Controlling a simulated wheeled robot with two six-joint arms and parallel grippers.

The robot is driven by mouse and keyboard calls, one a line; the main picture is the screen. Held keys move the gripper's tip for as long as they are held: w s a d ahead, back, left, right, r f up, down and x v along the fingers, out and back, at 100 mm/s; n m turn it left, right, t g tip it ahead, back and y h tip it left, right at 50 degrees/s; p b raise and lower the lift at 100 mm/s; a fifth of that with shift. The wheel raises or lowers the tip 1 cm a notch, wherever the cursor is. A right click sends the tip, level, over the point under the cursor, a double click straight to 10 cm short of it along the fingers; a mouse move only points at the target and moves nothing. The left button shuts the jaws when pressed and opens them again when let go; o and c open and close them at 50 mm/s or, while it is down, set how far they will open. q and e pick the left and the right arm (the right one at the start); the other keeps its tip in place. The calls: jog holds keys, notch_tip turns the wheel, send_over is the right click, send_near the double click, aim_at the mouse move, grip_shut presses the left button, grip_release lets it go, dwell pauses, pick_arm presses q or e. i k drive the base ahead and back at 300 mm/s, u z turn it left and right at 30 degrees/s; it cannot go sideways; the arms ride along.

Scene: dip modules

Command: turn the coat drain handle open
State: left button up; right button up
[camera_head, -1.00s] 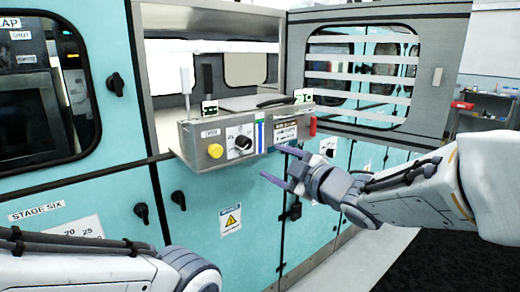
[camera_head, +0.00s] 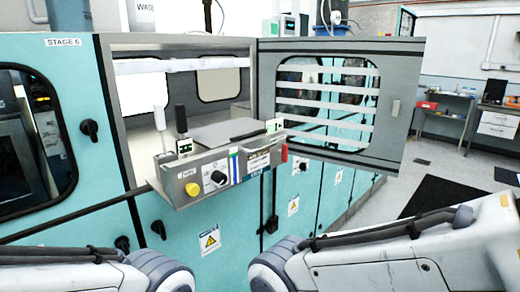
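The control box (camera_head: 225,170) juts from the teal machine below an open bay. A black upright lever (camera_head: 181,119) stands at its left with a small green-and-white label (camera_head: 184,147) at its foot. A white upright lever (camera_head: 160,118) stands just left of it. A black bar-like handle (camera_head: 245,136) lies low along the box's right top, near another green-and-white label (camera_head: 274,126). A red handle (camera_head: 284,152) hangs at the box's right end. I cannot read which one is the coat drain handle. Only my arm links show at the bottom; neither gripper is in view.
The box front has a yellow button (camera_head: 192,189) and a black knob (camera_head: 218,178). The open bay door (camera_head: 398,100) stands out to the right. Black latches sit on the teal panels, with a yellow warning sign (camera_head: 210,240) below the box.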

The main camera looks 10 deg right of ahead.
aim_at(284, 152)
jog(key=z, duration=0.5)
jog(key=k, duration=0.65)
jog(key=z, duration=0.8)
jog(key=i, duration=1.45)
jog(key=u, duration=0.75)
